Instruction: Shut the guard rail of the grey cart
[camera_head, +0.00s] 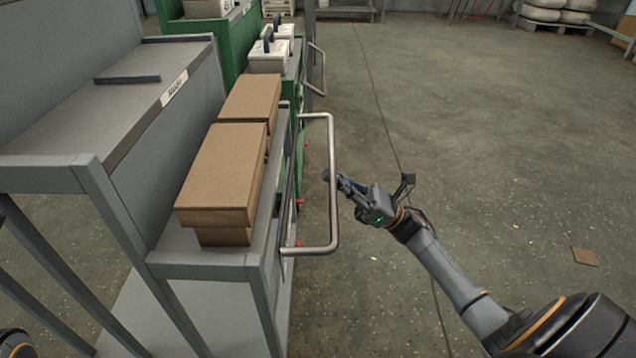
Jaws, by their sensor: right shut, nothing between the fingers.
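The grey cart (205,252) stands at the left and carries brown cardboard boxes (222,180) on its top. Its guard rail (333,215) is a bent, U-shaped metal tube that sticks out from the cart's right side, standing away from it. My right gripper (328,175) is shut and empty, with its fingertips at the rail's outer bar. They overlap the bar in the picture; I cannot tell whether they touch it. My left gripper is out of view.
A grey bench (80,120) with a labelled edge stands left of the cart. Green carts with white cases (268,58) stand behind it, another metal rail (318,70) beside them. The floor to the right is mostly clear, with a small brown piece (585,257) lying there.

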